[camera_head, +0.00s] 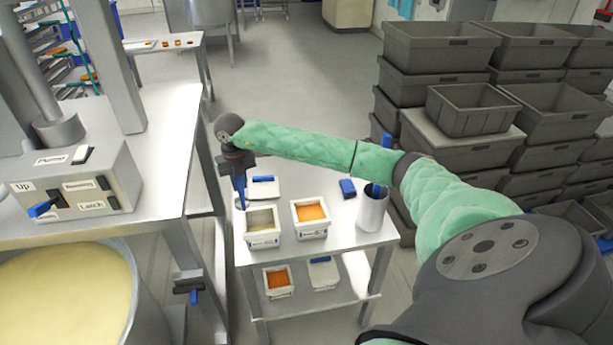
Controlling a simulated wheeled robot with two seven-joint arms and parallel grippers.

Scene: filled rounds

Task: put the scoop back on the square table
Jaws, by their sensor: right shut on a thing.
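My right gripper (238,170) reaches in from the right over the far left part of the square table (330,244). It points down and is shut on a slim blue upright piece (240,190), which looks like the handle of the scoop. The scoop's lower end is too small to make out. It hangs just behind and above a white tub with pale contents (263,223); I cannot tell whether it touches anything. My left gripper is not in view.
A white tub with orange contents (311,213), a blue block (347,188) and a metal cup (372,212) stand on the square table. Its lower shelf holds another orange tub (278,281). A vat (70,300) stands left; grey crates (430,50) are stacked right.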

